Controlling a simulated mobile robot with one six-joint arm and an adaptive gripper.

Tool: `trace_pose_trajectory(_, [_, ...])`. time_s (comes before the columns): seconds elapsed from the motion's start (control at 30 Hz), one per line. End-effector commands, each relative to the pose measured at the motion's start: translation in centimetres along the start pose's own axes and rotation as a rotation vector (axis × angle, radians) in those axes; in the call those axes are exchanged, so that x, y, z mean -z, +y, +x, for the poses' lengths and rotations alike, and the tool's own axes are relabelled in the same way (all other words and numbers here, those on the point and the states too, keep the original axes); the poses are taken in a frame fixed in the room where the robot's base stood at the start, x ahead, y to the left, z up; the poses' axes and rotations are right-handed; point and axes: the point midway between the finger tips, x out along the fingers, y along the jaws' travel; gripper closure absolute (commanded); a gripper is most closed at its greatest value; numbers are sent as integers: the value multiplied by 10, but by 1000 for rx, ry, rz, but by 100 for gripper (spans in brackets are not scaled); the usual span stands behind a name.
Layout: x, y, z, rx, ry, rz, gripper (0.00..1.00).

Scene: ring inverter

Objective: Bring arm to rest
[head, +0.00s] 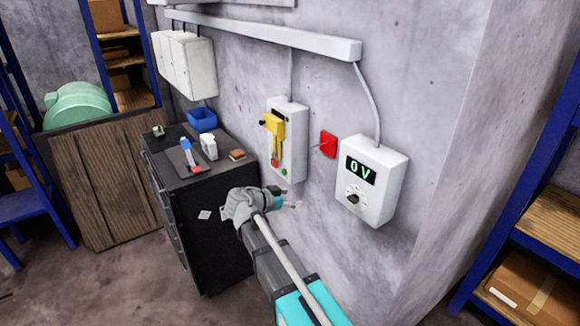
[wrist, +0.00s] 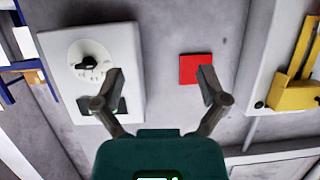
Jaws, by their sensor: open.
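My gripper (head: 292,202) is in front of the wall, below the switch box, with my arm reaching up from the bottom of the head view. In the wrist view my gripper (wrist: 162,82) has its two fingers spread wide with nothing between them. Behind them are a white meter box (wrist: 60,60) with a round dial (wrist: 92,63) and a red square (wrist: 194,69) on the wall. In the head view the meter box (head: 378,207) reads 0 V, and the red square (head: 328,144) is on the wall to its left.
A switch box (head: 291,113) with a yellow lever (head: 272,126) hangs on the wall. A black cabinet (head: 215,235) stands left of my gripper, with a blue bin (head: 202,120) and small items on top. Blue shelving (head: 515,237) stands at right. Floor at lower left is clear.

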Motion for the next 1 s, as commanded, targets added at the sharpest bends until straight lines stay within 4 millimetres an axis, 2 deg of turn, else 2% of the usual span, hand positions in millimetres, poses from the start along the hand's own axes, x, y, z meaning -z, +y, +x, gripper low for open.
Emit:
trace_pose_trajectory(0.17, [-2,7,6,-11,-23,-22,8])
trace_pose_trajectory(0.37, [-14,37,27,-49,-137,-124,8])
trace_pose_trajectory(0.7, [-55,123,68,-44,-525,-425,8])
trace_pose_trajectory(1.0, [-88,190,75,142,-864,-646,8])
